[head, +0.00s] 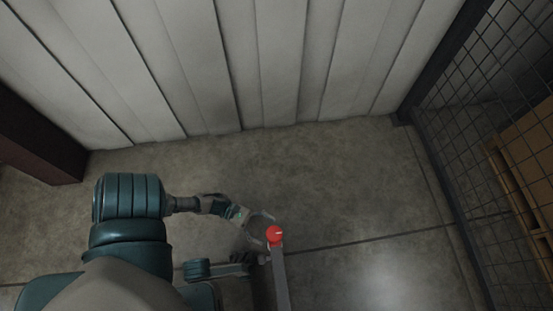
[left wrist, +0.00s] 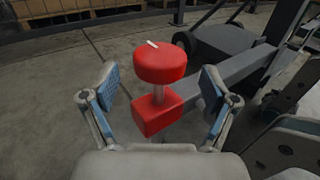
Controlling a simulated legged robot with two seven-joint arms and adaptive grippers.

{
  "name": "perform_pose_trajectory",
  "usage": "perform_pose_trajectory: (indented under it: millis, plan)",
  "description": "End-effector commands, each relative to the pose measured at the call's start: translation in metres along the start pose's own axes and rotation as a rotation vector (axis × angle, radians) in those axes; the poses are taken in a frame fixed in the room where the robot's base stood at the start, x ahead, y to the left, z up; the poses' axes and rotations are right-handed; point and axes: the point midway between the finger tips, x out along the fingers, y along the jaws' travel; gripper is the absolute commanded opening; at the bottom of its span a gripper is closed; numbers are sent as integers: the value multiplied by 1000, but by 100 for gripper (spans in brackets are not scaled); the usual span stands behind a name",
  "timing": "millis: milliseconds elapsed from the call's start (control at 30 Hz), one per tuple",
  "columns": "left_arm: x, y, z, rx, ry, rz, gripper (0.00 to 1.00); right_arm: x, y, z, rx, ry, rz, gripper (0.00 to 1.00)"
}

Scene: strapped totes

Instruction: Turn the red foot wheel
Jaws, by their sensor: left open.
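The red foot wheel (head: 275,233) is a small round knob with a white mark on top, at the end of a grey bar (head: 280,278) in the head view. In the left wrist view the wheel (left wrist: 160,62) stands upright on a short post above a red block (left wrist: 157,112). My left gripper (head: 262,228) is open beside the wheel. In the left wrist view its two blue-padded fingers (left wrist: 158,92) stand apart, one on each side of the wheel and post, with gaps showing. My right gripper cannot be made out.
A pale ribbed wall (head: 250,60) stands at the back. A wire mesh fence (head: 470,130) runs down the right, with a wooden pallet (head: 530,160) behind it. A dark red beam (head: 40,135) is at the left. The concrete floor (head: 370,180) between is clear.

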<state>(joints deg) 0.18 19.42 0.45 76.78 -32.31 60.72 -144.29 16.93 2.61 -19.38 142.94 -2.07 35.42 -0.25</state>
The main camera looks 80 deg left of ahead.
Motion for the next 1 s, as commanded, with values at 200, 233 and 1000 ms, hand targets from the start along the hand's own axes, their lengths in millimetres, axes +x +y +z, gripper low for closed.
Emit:
perform_pose_trajectory:
  millis: [200,233,1000]
  plan:
    - [29,0,-1,-2,-1,0,86,0,0,0,-1,15,-3,86]
    - [31,0,0,-2,-1,0,86,1,0,-1,-1,20,-4,86]
    - [35,1,0,-1,-1,-2,26,2,-1,-1,-1,21,-6,86]
